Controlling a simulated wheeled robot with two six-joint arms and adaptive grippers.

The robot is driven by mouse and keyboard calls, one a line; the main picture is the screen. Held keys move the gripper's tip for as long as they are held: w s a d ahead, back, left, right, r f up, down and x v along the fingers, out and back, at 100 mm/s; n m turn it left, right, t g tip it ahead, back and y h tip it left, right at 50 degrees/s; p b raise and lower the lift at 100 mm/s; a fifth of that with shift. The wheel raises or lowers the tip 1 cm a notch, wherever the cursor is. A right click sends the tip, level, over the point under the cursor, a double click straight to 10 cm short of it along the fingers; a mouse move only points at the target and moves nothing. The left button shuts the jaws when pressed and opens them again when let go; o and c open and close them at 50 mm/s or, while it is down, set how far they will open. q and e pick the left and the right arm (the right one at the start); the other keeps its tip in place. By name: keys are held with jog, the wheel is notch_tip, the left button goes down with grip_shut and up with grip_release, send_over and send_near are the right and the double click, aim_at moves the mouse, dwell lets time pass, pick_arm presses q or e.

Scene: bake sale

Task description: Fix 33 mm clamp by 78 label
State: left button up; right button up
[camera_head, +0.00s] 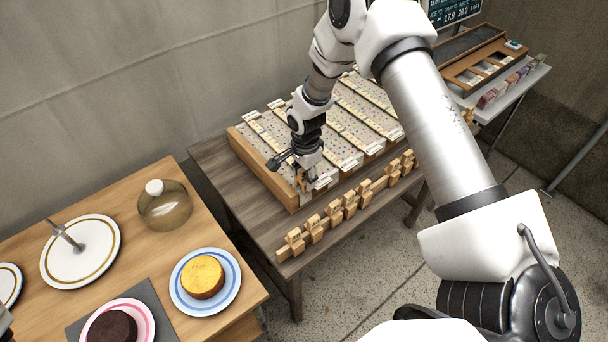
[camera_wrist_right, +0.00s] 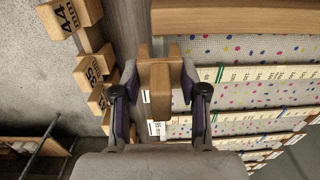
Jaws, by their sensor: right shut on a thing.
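My right gripper (camera_head: 307,182) is at the near left corner of the dotted board (camera_head: 270,160), pointing down. It is shut on a wooden clamp (camera_wrist_right: 160,85), which shows between the two fingers in the right wrist view. The clamp lies over the board's near edge, beside the end of a pale numbered strip (camera_wrist_right: 250,75); whether it touches the board I cannot tell. A small white label (camera_wrist_right: 155,128) shows between the fingers, its print too small to read. I cannot make out which label reads 78, nor the held clamp's size mark.
More wooden clamps (camera_head: 351,205) stand in a row along the table's front edge; one reads 44 mm (camera_wrist_right: 66,17). At left, a wooden table holds a glass jar (camera_head: 165,208), a yellow cake (camera_head: 202,277) and plates. A wooden tray (camera_head: 478,65) stands at back right.

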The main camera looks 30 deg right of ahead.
jog(key=shift+r, duration=0.3)
jog(key=shift+n, duration=0.7)
jog(key=a+r, duration=0.1)
jog(key=r+p, duration=0.1)
jog(key=r, duration=0.1)
jog(key=a+r, duration=0.1)
jog(key=shift+w+a+r, duration=0.2)
jog(key=shift+w+a, duration=0.1)
jog(key=shift+a, duration=0.05)
jog(key=s+a+r+n+b, duration=0.1)
jog(key=s+a+n+b, duration=0.15)
jog(key=a+n, duration=0.8)
jog(key=d+f+m, duration=0.2)
jog(key=d+m, duration=0.2)
jog(key=w+d+f+m+p, duration=0.1)
jog(key=d+f+m, duration=0.1)
jog(key=d+m, duration=0.2)
jog(key=w+d+f+m, duration=0.1)
jog(key=d+f+m, duration=0.1)
jog(key=d+m, duration=0.2)
jog(key=shift+d, duration=0.7)
jog(key=shift+a, duration=0.15)
jog(key=shift+s+r, duration=0.1)
